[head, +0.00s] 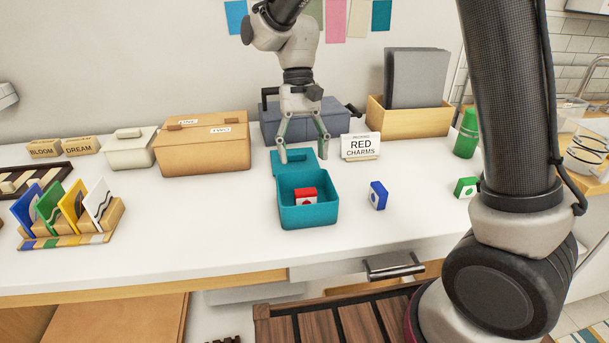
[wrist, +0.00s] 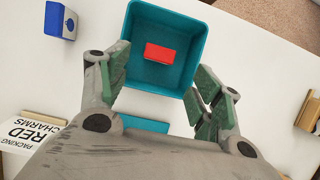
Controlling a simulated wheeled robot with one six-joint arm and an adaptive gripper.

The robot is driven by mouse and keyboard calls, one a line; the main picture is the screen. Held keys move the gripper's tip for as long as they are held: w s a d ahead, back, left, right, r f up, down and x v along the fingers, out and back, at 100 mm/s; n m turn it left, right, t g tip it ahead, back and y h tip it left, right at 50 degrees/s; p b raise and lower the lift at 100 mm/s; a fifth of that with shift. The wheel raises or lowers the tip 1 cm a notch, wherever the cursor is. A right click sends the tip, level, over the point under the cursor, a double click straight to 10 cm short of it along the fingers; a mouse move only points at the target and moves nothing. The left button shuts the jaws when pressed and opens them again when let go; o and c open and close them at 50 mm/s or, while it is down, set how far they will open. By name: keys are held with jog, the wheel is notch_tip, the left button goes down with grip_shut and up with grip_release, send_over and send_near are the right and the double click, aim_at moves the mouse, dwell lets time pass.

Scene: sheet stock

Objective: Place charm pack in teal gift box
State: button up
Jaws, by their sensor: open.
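The teal gift box (head: 308,218) stands open on the white counter, with its lid (head: 290,163) just behind it. A red charm pack (head: 305,192) with a white label lies inside the box. In the wrist view the red pack (wrist: 160,53) rests on the floor of the teal box (wrist: 195,17), apart from its walls. My gripper (head: 303,158) is open and empty above the back of the box. Its fingers (wrist: 160,90) show on either side of the near part of the box in the wrist view, not touching the pack.
A sign (head: 361,147) reading "RED CHARMS" stands behind right. A blue pack (head: 378,195) and a green pack (head: 465,187) stand to the right. A tan box (head: 203,150) is at left, and a card rack (head: 70,232) farther left. The counter in front of the box is clear.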

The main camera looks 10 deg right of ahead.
jog(key=s+d+r+t+y, duration=0.1)
jog(key=s+d+r+t, duration=0.25)
jog(key=d+r, duration=0.8)
jog(key=s+d+f+t+h, duration=0.1)
jog(key=s+d+t, duration=0.4)
jog(key=s+d, duration=0.8)
jog(key=shift+d+f, duration=0.25)
jog(key=shift+d, duration=0.9)
